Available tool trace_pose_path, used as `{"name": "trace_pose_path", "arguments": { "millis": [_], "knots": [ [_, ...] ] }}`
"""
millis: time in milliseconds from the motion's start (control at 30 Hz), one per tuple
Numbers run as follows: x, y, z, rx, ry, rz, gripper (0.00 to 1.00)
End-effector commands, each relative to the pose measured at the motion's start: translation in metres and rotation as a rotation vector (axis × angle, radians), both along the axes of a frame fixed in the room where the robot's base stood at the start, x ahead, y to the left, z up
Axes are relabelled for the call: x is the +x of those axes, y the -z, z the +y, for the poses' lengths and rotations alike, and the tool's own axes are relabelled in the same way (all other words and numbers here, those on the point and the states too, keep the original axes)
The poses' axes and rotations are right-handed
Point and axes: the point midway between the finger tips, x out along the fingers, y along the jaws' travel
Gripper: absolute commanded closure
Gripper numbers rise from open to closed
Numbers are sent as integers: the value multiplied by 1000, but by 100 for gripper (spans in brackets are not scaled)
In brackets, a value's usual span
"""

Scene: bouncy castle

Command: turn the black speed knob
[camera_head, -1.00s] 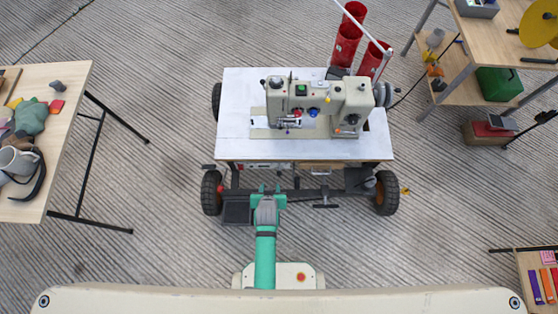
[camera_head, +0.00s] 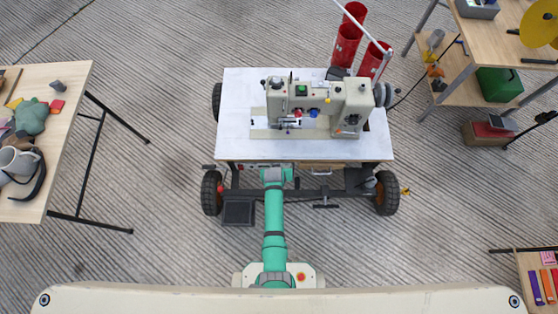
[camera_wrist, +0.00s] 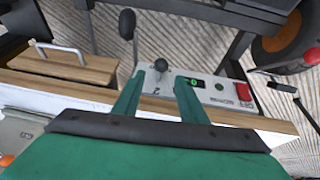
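The black speed knob (camera_wrist: 161,66) stands up from a grey control panel (camera_wrist: 212,95) on the front of the sewing machine table. In the wrist view the panel also has a green-lit display and a red switch. My gripper (camera_wrist: 160,76) is open, one green finger to each side of the knob in the picture. Gaps show between the knob and both fingers; how far the tips are from the panel is hard to tell. In the head view my gripper (camera_head: 277,177) is at the table's front edge and mostly hides the panel; the knob cannot be seen there.
The sewing machine (camera_head: 318,105) stands on the wheeled white table (camera_head: 235,135). In the wrist view a wooden drawer (camera_wrist: 63,65) with a metal handle is left of the panel, and a dark lever (camera_wrist: 127,24) rises close by.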

Motion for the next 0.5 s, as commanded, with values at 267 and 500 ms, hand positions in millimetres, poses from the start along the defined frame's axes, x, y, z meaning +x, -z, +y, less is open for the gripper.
{"name": "trace_pose_path", "arguments": {
  "millis": [267, 500],
  "knots": [
    [13, 30, -2, 0, -1, 0, 62],
    [17, 41, -3, 0, 0, 0, 62]
  ]
}}
